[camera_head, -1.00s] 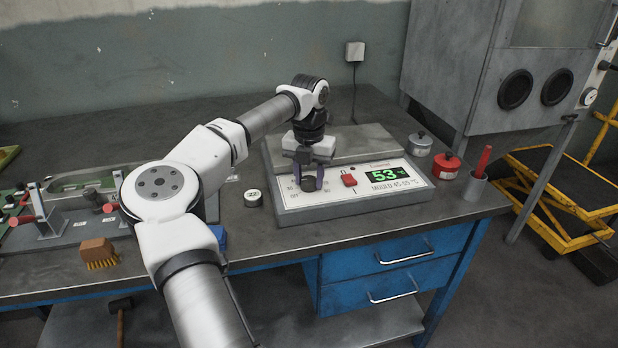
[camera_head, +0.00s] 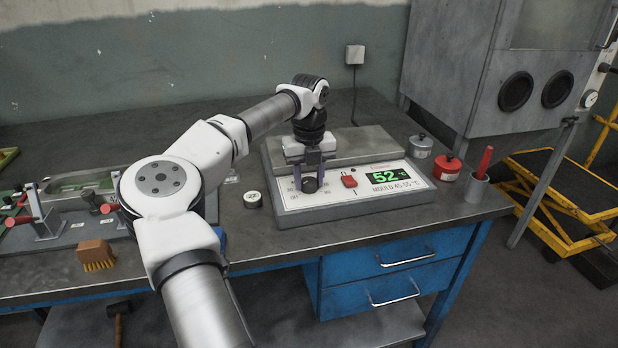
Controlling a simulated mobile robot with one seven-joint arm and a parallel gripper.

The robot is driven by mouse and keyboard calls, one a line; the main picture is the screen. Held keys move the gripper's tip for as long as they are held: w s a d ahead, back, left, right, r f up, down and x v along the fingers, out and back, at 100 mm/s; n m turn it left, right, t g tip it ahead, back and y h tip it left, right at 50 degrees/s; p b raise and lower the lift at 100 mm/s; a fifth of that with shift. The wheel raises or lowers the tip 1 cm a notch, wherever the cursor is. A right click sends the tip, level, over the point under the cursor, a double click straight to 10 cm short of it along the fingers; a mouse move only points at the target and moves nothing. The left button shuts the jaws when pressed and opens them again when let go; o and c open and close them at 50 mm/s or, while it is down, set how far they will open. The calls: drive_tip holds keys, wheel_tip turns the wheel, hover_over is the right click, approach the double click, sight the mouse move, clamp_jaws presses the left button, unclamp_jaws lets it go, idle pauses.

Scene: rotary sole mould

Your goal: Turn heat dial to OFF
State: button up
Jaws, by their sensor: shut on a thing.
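The heat dial (camera_head: 310,185) is a dark round knob on the left of the white front panel of the heating plate unit (camera_head: 345,198). My gripper (camera_head: 309,182) points down and is shut on the dial, one finger on its left and one on its right. Markings ring the dial, but they are too small and partly hidden to tell which one it points at. The green display (camera_head: 388,175) reads 52, above the words MOULD 45-55 °C.
A small round tin (camera_head: 252,199) stands left of the unit. A grey lidded pot (camera_head: 420,146), a red pot (camera_head: 447,167) and a cup with a red-handled tool (camera_head: 477,185) stand to its right. A wooden brush (camera_head: 96,254) lies at the bench's front left.

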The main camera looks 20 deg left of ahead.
sight(309, 180)
drive_tip(key=shift+r, duration=0.1)
drive_tip(key=o, duration=1)
wheel_tip(309, 180, up, 14)
drive_tip(key=shift+f+b, duration=0.1)
drive_tip(key=shift+b, duration=0.4)
